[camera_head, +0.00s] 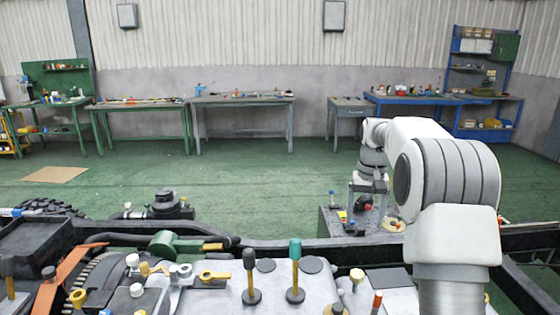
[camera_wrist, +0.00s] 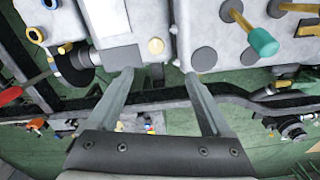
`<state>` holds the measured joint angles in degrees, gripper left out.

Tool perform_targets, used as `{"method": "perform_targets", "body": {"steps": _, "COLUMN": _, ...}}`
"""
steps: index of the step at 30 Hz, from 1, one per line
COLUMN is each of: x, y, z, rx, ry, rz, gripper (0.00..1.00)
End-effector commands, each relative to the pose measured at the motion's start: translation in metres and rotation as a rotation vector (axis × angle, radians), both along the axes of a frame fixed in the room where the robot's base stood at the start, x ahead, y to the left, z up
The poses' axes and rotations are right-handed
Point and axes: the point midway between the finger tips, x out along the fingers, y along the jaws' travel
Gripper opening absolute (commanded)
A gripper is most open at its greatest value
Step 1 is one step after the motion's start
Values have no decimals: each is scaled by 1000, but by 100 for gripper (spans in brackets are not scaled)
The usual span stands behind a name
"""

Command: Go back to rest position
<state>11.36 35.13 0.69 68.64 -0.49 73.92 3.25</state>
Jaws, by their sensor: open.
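My gripper shows in the wrist view (camera_wrist: 158,72) with its two grey fingers spread apart and nothing held between them. It hangs above the chassis, with the fingertips over the edge of a light grey block (camera_wrist: 130,18). In the head view my white arm rises at the right and bends away over the chassis.
A dark chassis rail (camera_head: 290,245) crosses behind the housing. A black-knobbed lever (camera_head: 250,275), yellow fittings and an orange strap (camera_head: 62,272) crowd the near left. Workbenches (camera_head: 242,100) line the far wall. The green floor between is mostly clear, with a flat brown sheet (camera_head: 55,174) at left.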

Motion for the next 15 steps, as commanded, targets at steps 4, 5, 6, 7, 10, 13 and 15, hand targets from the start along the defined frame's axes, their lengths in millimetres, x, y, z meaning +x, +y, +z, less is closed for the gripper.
{"method": "perform_targets", "body": {"steps": 4, "x": -34, "y": 20, "z": 41, "rx": -13, "ry": -58, "rz": 32, "gripper": 83}}
{"method": "perform_targets", "body": {"steps": 5, "x": -41, "y": 24, "z": 48, "rx": -14, "ry": -68, "rz": 37, "gripper": 83}}
{"method": "perform_targets", "body": {"steps": 6, "x": -51, "y": 29, "z": 56, "rx": -17, "ry": -81, "rz": 45, "gripper": 83}}
{"method": "perform_targets", "body": {"steps": 7, "x": -59, "y": 32, "z": 62, "rx": -19, "ry": -92, "rz": 50, "gripper": 83}}
{"method": "perform_targets", "body": {"steps": 10, "x": -86, "y": 45, "z": 79, "rx": -25, "ry": -128, "rz": 70, "gripper": 83}}
{"method": "perform_targets", "body": {"steps": 13, "x": -114, "y": 55, "z": 93, "rx": -31, "ry": -163, "rz": 89, "gripper": 83}}
{"method": "perform_targets", "body": {"steps": 15, "x": -135, "y": 63, "z": 100, "rx": -34, "ry": -187, "rz": 103, "gripper": 83}}
